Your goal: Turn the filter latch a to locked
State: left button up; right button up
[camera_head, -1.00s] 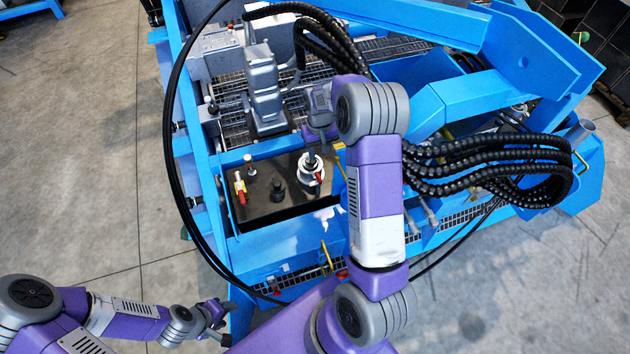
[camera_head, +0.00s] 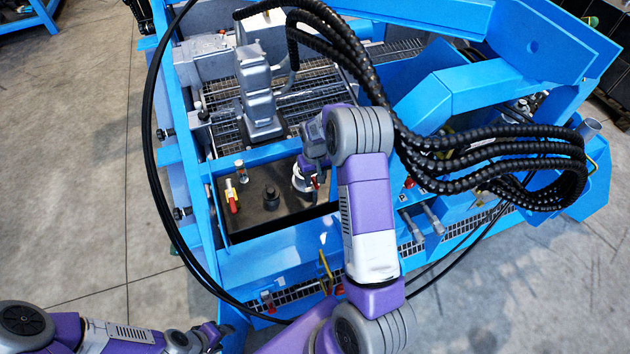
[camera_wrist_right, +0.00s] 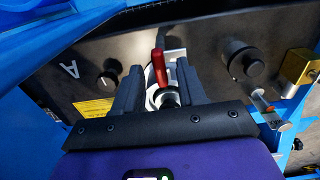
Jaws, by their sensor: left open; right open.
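The filter latch a shows in the right wrist view as a red handle (camera_wrist_right: 159,66) on a round, pale metal base (camera_wrist_right: 165,98). A letter A is marked on the dark panel (camera_wrist_right: 60,95) beside it. In the head view the latch's pale base (camera_head: 301,181) is partly hidden by my right gripper (camera_head: 312,165). In the right wrist view my right gripper (camera_wrist_right: 158,76) is open, with a finger on each side of the red handle; contact cannot be told. My left gripper (camera_head: 214,334) is open at the bottom left of the head view, away from the panel.
A black knob (camera_head: 271,197) and a red-handled valve (camera_head: 232,200) stand on the same panel, left of the latch. The blue frame (camera_head: 270,235) borders the panel. Black ribbed hoses (camera_head: 480,160) loop close to the right of my right arm.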

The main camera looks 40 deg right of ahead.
jog(key=shift+f, duration=0.3)
grip_shut()
